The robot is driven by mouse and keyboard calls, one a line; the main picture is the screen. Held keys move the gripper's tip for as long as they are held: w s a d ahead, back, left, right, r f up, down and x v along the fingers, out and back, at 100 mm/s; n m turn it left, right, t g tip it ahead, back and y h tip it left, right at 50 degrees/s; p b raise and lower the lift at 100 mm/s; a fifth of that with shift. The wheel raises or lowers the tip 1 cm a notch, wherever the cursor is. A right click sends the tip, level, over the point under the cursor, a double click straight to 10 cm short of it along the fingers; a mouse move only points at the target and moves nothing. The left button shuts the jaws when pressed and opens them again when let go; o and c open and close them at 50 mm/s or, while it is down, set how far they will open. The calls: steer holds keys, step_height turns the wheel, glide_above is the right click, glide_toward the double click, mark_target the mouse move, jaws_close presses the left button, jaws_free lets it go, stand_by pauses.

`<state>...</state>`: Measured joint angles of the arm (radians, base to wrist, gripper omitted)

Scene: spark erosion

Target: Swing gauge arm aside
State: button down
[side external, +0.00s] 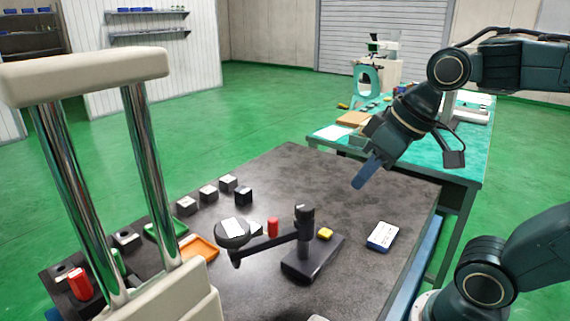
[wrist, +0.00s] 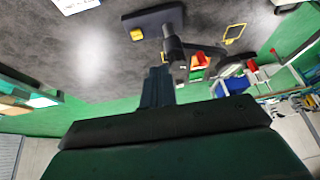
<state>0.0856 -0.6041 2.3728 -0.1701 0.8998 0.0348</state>
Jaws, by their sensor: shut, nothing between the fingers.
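The gauge stand (side external: 312,258) is a dark base with a short upright post on the dark table. Its gauge arm (side external: 268,248) reaches left from the post and carries a round dial gauge (side external: 232,234) at its end. A yellow block (side external: 325,234) sits on the base. My gripper (side external: 362,182) is above the table, up and to the right of the stand, shut and empty, apart from the arm. In the wrist view the shut fingers (wrist: 157,82) show with the stand's base (wrist: 153,22) and post beyond them; the arm is partly hidden there.
A white and blue box (side external: 381,236) lies right of the stand. A red cylinder (side external: 272,227) stands behind the arm. Several dark blocks and an orange tray (side external: 199,248) lie to the left. A chrome-column frame (side external: 150,175) stands in the left foreground. The table's back right (side external: 310,178) is clear.

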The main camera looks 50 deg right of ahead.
steer(key=shift+h, duration=0.4)
steer(key=shift+s+d+f, duration=0.2)
steer(key=shift+s+f, duration=0.2)
steer(key=shift+s, duration=0.25)
steer(key=shift+s+d+f, duration=0.25)
steer(key=shift+s+f, duration=0.1)
steer(key=shift+s, duration=0.35)
steer(key=shift+s+d+f, duration=0.2)
steer(key=shift+s+f, duration=0.2)
steer(key=shift+s, duration=0.25)
